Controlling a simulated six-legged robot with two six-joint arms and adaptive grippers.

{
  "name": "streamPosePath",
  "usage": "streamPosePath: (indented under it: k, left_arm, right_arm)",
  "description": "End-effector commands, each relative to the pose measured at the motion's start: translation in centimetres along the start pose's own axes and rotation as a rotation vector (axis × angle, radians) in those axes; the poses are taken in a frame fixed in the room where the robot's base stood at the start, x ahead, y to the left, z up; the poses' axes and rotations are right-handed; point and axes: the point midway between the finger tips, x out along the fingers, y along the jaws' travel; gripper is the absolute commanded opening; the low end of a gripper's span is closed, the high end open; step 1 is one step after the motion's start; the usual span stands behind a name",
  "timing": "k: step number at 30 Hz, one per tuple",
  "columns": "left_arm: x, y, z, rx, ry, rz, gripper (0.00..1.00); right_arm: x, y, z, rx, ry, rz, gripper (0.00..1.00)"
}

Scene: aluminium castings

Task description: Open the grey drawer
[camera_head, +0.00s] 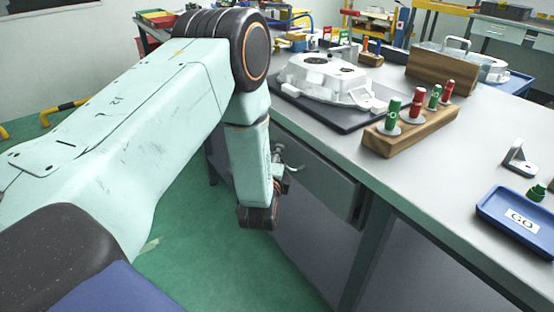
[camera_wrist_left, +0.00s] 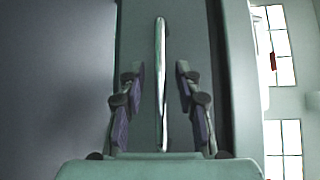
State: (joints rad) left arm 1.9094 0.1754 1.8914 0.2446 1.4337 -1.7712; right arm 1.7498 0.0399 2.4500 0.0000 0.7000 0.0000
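The grey drawer (camera_head: 325,188) sits under the front edge of the workbench and looks shut in the head view. Its front also shows in the left wrist view (camera_wrist_left: 190,35). A thin, shiny bar handle (camera_wrist_left: 160,50) runs up the middle of the wrist view. My left gripper (camera_head: 283,168) is at the drawer front, partly hidden by my forearm. In the wrist view, its fingers (camera_wrist_left: 158,78) are open, one on each side of the handle, with visible gaps to it. My right gripper is not in view.
The workbench (camera_head: 435,165) above carries a white casting (camera_head: 325,80) on a dark mat, a wooden block (camera_head: 410,130) with red and green plugs, and a blue tray (camera_head: 515,222) marked GO. A bench leg (camera_head: 365,255) stands right of the drawer. Green floor (camera_head: 215,255) is clear before it.

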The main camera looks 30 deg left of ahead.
Motion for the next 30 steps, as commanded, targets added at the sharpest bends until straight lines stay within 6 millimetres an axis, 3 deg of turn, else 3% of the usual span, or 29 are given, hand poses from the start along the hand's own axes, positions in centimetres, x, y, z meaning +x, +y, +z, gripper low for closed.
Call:
streamPosePath:
  k: [13,30]
  left_arm:
    - [-0.03,0.01,0.04,-0.001,-0.001,0.0,0.0]
    - [-0.03,0.01,0.04,-0.001,-0.001,0.0,0.0]
  right_arm:
    - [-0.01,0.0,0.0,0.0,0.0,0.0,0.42]
    - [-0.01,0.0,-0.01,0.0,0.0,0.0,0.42]
